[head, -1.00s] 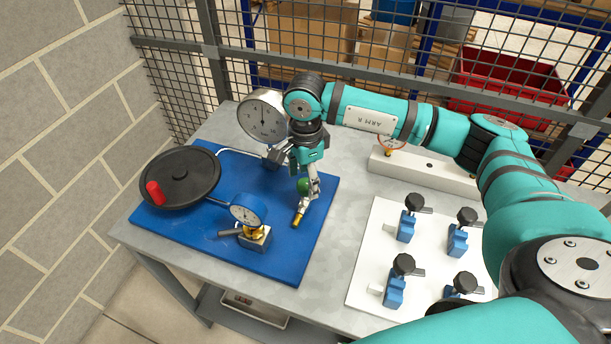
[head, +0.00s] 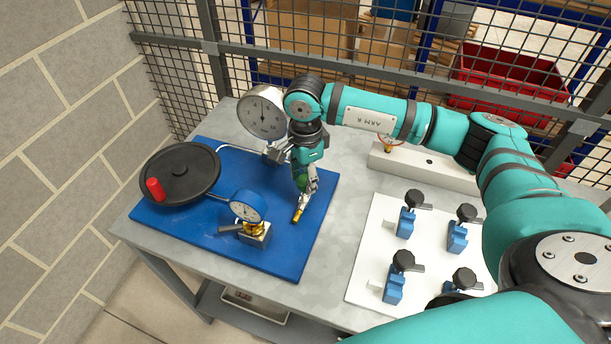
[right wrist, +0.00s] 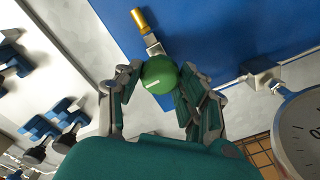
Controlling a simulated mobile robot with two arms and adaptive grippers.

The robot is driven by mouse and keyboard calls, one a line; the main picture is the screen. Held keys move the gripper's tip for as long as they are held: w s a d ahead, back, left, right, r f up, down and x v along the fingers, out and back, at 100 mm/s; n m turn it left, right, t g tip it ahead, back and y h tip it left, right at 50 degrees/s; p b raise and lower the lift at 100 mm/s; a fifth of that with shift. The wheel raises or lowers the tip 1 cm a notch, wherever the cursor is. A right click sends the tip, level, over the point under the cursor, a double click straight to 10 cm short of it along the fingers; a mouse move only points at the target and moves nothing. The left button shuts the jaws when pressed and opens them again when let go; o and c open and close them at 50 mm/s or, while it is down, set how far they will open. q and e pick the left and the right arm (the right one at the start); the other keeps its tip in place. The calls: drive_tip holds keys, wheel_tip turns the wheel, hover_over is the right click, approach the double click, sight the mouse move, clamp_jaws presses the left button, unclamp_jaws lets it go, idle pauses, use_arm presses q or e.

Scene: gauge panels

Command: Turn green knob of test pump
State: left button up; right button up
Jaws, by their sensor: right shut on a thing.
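The test pump sits on a blue base plate (head: 190,228), with a black handwheel (head: 185,168) and its red grip (head: 155,189) at the left. The green knob (right wrist: 160,74) is on the plate's right side, above a metal valve body with a brass end (right wrist: 139,20). A short white mark shows on the knob in the right wrist view. In the head view my right gripper (head: 305,182) comes down from above and partly hides the knob. My left gripper is not in view.
A white panel (head: 362,272) with several black-knobbed blue valves lies to the right. Wire mesh fencing borders the table's back.

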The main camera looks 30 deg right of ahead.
sight(305, 179)
drive_tip(key=shift+f+n+b, duration=0.15)
drive_tip(key=shift+n+b, duration=0.8)
drive_tip(key=shift+b, duration=0.6)
drive_tip(key=shift+f+n+b, duration=0.1)
drive_tip(key=shift+n+b, duration=0.85)
drive_tip(key=shift+b, duration=0.55)
drive_tip(key=shift+r+n+b, duration=0.1)
drive_tip(key=shift+n+b, duration=0.8)
drive_tip(key=shift+b, duration=0.15)
drive_tip(key=shift+r+n+b, duration=0.15)
drive_tip(key=shift+n+b, duration=0.35)
drive_tip(key=shift+r, duration=0.1)
drive_tip(key=o, duration=1.2)
wheel_tip(305, 179, up, 12)
drive_tip(key=shift+f, duration=0.1)
